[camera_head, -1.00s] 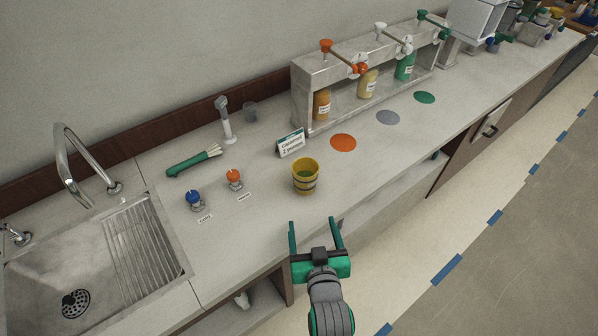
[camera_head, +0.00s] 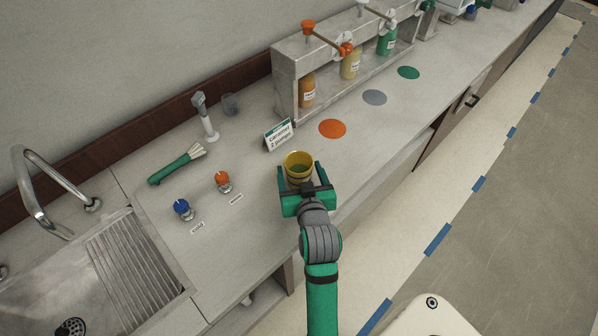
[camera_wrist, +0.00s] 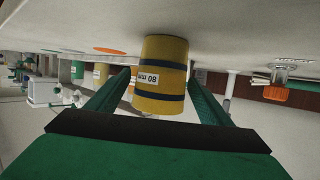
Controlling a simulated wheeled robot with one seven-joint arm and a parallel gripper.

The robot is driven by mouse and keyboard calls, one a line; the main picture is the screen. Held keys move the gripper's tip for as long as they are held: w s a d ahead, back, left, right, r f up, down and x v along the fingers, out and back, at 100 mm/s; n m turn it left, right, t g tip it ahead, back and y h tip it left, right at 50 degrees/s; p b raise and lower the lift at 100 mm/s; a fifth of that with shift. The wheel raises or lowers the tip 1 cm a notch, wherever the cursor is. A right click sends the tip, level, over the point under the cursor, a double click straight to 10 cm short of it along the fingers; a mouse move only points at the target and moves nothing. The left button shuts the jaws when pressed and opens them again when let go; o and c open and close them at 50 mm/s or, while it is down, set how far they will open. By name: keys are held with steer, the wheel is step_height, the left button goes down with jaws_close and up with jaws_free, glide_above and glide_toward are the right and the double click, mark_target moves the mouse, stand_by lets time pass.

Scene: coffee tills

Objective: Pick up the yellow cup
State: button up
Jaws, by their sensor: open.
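A caramel sign (camera_head: 278,134) stands just behind the cup. An orange disc (camera_head: 332,128) lies to its right, before the pump rack (camera_head: 290,75). Orange (camera_head: 223,181) and blue (camera_head: 182,208) knobs are to the left, with the sink (camera_head: 95,270) beyond.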

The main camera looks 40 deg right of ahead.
mark_target(297, 164)
steer(key=shift+x, duration=2.65)
steer(key=shift+a+f, duration=0.1)
steer(key=shift+f, duration=0.05)
steer(key=shift+c, duration=0.7)
steer(key=c, duration=1.1)
